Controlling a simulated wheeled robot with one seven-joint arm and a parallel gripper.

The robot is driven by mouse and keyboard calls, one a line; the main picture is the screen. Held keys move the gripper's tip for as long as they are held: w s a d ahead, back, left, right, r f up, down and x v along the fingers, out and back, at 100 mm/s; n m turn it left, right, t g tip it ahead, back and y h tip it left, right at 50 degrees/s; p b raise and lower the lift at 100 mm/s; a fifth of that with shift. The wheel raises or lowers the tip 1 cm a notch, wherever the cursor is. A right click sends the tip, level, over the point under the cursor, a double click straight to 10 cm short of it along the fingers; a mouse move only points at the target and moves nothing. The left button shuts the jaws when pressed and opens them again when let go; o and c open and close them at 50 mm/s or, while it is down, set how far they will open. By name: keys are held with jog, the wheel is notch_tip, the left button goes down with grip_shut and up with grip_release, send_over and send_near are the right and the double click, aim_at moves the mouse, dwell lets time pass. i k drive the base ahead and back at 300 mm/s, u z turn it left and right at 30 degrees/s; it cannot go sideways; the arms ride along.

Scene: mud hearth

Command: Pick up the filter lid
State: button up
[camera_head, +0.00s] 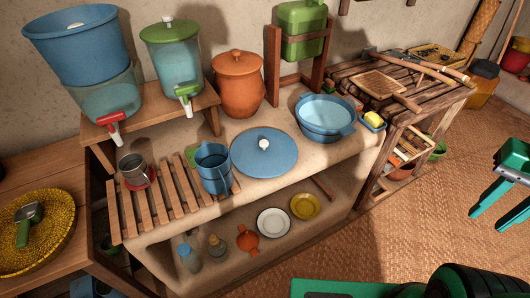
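The filter lid, a blue round lid with a small light knob (264,152), lies flat on the pale counter, knob up. It is between a blue mug (213,168) on the slatted rack and a blue basin (326,117). The blue filter bucket (76,45) stands uncovered on a wooden shelf at the upper left, above a clear container with a red tap. My gripper (487,220) is at the right edge of the picture, over the woven floor mat, far from the lid. Its two teal fingers are apart with nothing visible between them.
A green-lidded dispenser (172,62), an orange clay pot (238,84) and a green container (302,28) stand behind the lid. A lower shelf holds plates (273,222) and bottles. A slatted table (390,85) is at the right. The woven floor (400,215) in front is clear.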

aim_at(258, 153)
jog(key=k, duration=1)
jog(key=u, duration=0.5)
jog(key=i, duration=1)
